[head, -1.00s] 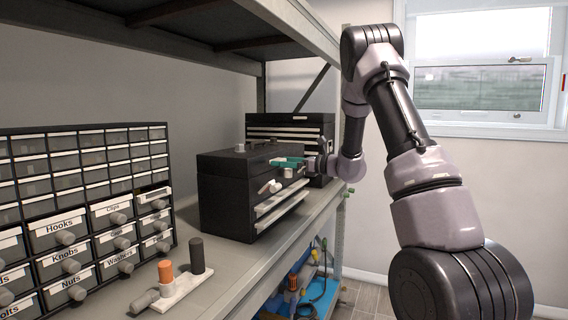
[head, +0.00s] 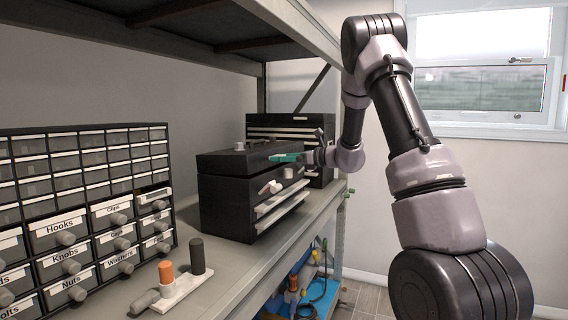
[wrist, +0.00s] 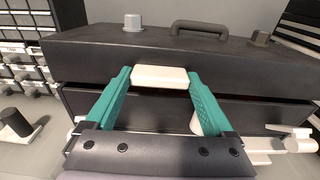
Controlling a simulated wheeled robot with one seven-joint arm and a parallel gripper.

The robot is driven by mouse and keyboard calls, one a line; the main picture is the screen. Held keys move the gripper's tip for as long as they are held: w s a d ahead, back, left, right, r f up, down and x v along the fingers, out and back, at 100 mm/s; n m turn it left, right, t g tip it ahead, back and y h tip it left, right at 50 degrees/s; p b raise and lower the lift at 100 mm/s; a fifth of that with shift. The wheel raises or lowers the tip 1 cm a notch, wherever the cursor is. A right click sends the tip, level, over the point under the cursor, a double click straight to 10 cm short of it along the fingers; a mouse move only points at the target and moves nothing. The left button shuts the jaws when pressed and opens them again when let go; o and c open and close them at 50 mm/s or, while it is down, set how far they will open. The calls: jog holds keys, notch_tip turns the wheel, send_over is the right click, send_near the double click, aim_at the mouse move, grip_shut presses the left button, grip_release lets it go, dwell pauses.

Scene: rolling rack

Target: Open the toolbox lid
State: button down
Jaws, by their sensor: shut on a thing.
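The black toolbox (head: 225,205) stands on the grey shelf, with pale drawers partly out at its front. Its lid (head: 222,161) is raised a little at the front and tilted, leaving a narrow gap above the body. In the wrist view the lid (wrist: 90,45) fills the upper part, above the dark toolbox front (wrist: 255,110). My gripper (head: 282,158), with teal fingers, is at the lid's front edge. In the wrist view, my gripper (wrist: 160,76) is shut on the white lid handle (wrist: 160,78), one finger on each side of it.
A second black toolbox (head: 290,122) stands behind. A labelled drawer cabinet (head: 85,190) is at the left. A white block with orange and dark pegs (head: 182,290) lies on the shelf (head: 225,262) in front. The upper shelf (head: 215,30) hangs above the toolbox.

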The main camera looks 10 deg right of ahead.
jog(key=w+a+r+g+h, duration=0.1)
jog(key=r, duration=0.2)
jog(key=a+r+g+h, duration=0.1)
jog(key=r, duration=0.3)
jog(key=w+a+r+g+h, duration=0.1)
jog(key=r+h, duration=0.1)
jog(key=r, duration=0.1)
jog(key=shift+w+a+r, duration=0.35)
jog(key=w+a+r+g+h, duration=0.2)
jog(key=w+a+r+h, duration=0.1)
jog(key=w+a+r, duration=0.3)
jog(key=shift+w+a+r, duration=0.4)
jog(key=shift+a+r, duration=0.85)
jog(key=shift+a, duration=0.45)
grip_release()
